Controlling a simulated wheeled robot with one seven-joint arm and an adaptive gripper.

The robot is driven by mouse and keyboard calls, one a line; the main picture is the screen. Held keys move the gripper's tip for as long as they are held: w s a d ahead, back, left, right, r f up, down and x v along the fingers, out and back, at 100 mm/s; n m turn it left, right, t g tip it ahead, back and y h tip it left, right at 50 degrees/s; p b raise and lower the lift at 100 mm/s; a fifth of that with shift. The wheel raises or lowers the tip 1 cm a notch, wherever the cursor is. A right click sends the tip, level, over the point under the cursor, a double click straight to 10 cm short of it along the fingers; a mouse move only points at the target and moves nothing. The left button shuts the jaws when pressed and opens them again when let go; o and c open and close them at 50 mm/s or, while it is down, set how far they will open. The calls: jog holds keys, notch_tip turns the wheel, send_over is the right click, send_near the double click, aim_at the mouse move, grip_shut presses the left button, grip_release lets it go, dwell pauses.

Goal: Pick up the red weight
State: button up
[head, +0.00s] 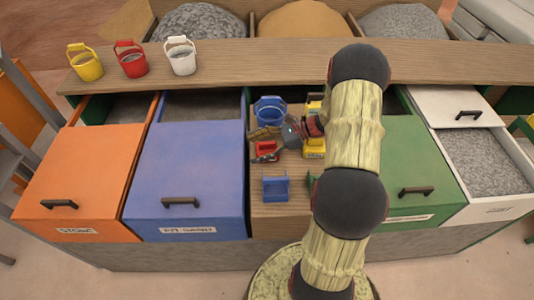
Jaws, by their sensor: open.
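The red weight (266,151) is a small red block with a dark top part, on the wooden middle section (284,220) of the bench in the head view. My gripper (262,134) is open just above and behind it in the picture, with its fingers pointing left. I cannot tell whether the fingers touch the weight. Part of the weight's upper side is close to or behind the gripper.
A blue bucket (270,111) stands behind my gripper and a blue holder (275,188) stands in front. A yellow weight (313,149) is to the right, partly behind my arm. Orange (85,175) and blue (188,175) drawers flank the left; a gravel-filled white drawer (485,165) is right.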

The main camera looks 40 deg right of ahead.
jog(key=c, duration=1.9)
jog(key=shift+r, duration=0.1)
